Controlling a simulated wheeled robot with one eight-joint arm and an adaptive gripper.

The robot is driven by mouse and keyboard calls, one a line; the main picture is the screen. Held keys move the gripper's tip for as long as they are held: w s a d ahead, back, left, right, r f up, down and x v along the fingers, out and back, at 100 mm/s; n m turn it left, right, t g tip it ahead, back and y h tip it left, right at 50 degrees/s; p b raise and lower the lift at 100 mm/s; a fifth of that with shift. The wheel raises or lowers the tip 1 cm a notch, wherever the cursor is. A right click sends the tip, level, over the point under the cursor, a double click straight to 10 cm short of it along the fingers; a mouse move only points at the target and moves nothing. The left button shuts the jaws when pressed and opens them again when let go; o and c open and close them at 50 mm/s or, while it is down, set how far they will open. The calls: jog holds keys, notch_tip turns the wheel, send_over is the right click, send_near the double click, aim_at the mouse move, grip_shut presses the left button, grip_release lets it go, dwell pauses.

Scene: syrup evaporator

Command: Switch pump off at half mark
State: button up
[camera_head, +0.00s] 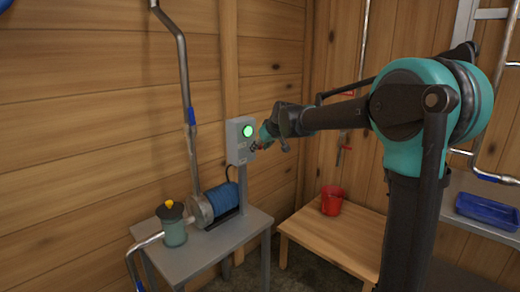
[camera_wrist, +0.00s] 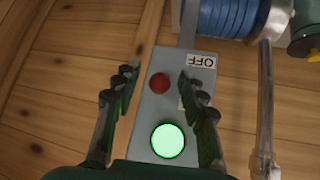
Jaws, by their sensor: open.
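The grey switch box (camera_head: 236,152) stands on a post by the small metal table, its round green light lit. In the wrist view the box (camera_wrist: 150,105) shows a red button (camera_wrist: 159,83), the lit green one (camera_wrist: 168,140) and an OFF label (camera_wrist: 201,60). The blue pump (camera_head: 219,199) sits on the table below. My gripper (camera_head: 263,138) is close to the right side of the box front. In the wrist view my open gripper (camera_wrist: 158,82) has one finger on each side of the red button; contact cannot be told. No half mark can be made out.
A green canister (camera_head: 174,230) with a yellow knob stands on the metal table (camera_head: 212,243). A steel pipe (camera_head: 180,65) rises along the wooden wall. A red bucket (camera_head: 331,201) stands on a wooden bench (camera_head: 340,238). A blue tray (camera_head: 488,209) lies on a shelf at right.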

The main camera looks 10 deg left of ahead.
jog(key=shift+w+a+f, duration=0.1)
jog(key=shift+w+f, duration=0.05)
grip_shut()
dwell(0.4)
